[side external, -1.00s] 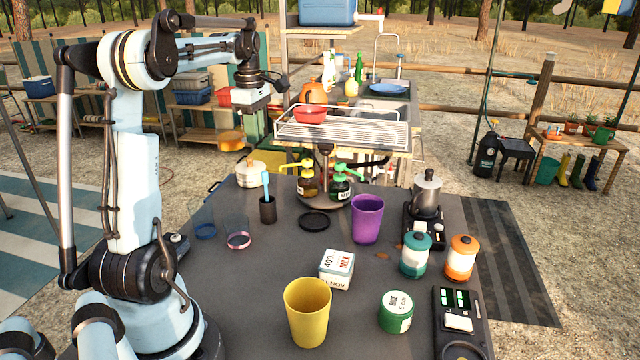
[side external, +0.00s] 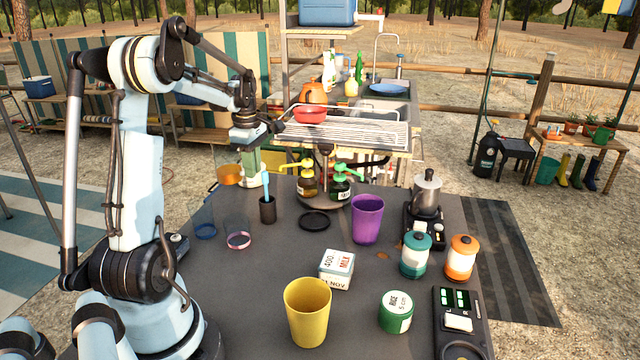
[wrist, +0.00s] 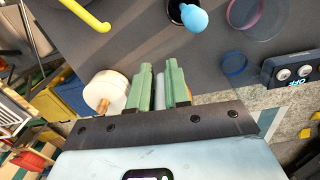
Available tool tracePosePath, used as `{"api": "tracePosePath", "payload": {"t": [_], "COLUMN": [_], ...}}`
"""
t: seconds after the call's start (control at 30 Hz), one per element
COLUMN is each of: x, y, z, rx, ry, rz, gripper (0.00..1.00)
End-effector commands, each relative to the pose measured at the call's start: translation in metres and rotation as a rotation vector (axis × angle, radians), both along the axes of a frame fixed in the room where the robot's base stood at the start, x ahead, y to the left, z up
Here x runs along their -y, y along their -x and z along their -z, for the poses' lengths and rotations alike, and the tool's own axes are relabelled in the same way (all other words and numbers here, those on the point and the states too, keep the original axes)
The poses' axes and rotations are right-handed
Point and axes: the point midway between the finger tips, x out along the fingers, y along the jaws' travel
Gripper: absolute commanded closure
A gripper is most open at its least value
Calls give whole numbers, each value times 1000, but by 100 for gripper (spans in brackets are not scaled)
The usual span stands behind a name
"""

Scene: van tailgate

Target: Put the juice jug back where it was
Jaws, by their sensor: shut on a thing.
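The juice jug (side external: 230,174) shows in the side view as a clear body with an orange part, just left of my gripper's jaws and over the far left edge of the grey table. My gripper (side external: 248,163) points down with pale green fingers, shut on the jug. In the wrist view my gripper (wrist: 164,88) has a narrow pale strip between its fingers. The jug's outline is hard to make out, and I cannot tell whether its base touches the table.
A white pot (wrist: 106,90) is close beside the fingers. A dark cup with a blue brush (side external: 267,208), clear cups with a blue ring (side external: 205,231) and a pink ring (side external: 239,240), and pump bottles (side external: 307,184) stand nearby. A black ring (side external: 314,220) lies on the table.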

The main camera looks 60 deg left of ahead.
Motion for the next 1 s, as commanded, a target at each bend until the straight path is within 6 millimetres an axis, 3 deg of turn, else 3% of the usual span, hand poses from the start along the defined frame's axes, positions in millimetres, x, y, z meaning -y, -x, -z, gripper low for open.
{"api": "tracePosePath", "payload": {"t": [0.1,0.6,1.0], "x": [0,0,0], "y": [0,0,0], "z": [20,73,78], "rx": [0,-1,-1], "ry": [0,-1,-1], "rz": [0,0,0], "gripper": [100,100,100]}}
